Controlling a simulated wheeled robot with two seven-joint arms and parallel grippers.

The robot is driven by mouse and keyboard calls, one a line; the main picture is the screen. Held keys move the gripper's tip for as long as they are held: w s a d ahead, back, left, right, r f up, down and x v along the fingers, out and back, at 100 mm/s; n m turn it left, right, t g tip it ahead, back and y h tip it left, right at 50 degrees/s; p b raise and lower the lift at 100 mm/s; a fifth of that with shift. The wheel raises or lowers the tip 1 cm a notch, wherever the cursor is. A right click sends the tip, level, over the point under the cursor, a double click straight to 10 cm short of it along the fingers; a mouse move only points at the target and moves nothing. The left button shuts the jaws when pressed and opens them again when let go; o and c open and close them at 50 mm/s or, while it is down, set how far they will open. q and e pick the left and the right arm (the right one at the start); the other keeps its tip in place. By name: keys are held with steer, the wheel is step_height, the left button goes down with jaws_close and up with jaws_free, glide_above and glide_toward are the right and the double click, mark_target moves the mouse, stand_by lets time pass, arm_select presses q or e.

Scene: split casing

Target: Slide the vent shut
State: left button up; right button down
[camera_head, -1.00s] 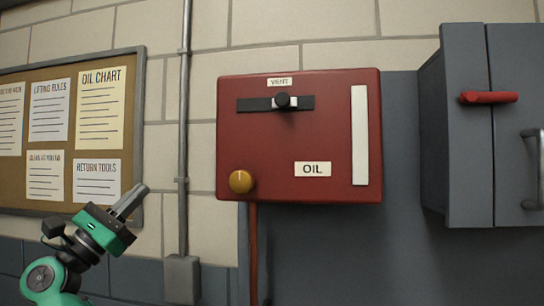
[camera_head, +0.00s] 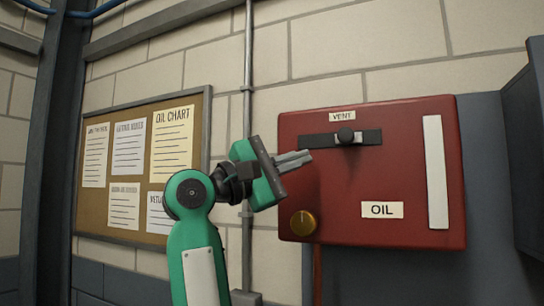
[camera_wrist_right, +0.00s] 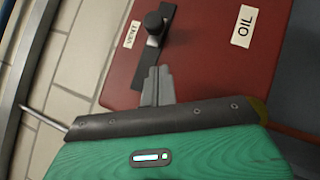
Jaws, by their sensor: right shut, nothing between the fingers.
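The vent (camera_head: 318,141) is a dark horizontal strip near the top of a red box (camera_head: 385,180), under a VENT label (camera_head: 342,116). A round black knob (camera_head: 346,134) sits near its middle, with a small light patch beside it. In the right wrist view the knob (camera_wrist_right: 154,20) and strip (camera_wrist_right: 167,12) lie beyond the fingertips. My right gripper (camera_head: 308,157) is shut and empty, just below the strip's left end and left of the knob. It also shows in the wrist view (camera_wrist_right: 157,70). I cannot tell whether it touches the box. My left gripper is out of view.
A pipe (camera_head: 248,75) and notice board (camera_head: 202,120) are to the left. A grey cabinet (camera_head: 527,150) stands at the right edge.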

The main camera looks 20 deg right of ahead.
mark_target(347, 137)
steer(key=d, duration=0.1)
steer(key=s+d+r+p, duration=0.1)
steer(key=d+r, duration=0.1)
steer(key=shift+s+p, duration=0.35)
steer(key=shift+s+d+r, duration=0.2)
steer(key=shift+s+d, duration=0.1)
steer(key=shift+s, duration=0.1)
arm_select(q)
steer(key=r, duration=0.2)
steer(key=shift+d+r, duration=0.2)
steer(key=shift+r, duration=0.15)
arm_select(e)
steer(key=shift+d, duration=0.1)
steer(key=shift+f, duration=0.1)
steer(key=s+d+b, duration=0.1)
steer(key=s+d, duration=0.1)
steer(key=shift+s+f+b, duration=0.1)
steer(key=shift+s+b, duration=0.2)
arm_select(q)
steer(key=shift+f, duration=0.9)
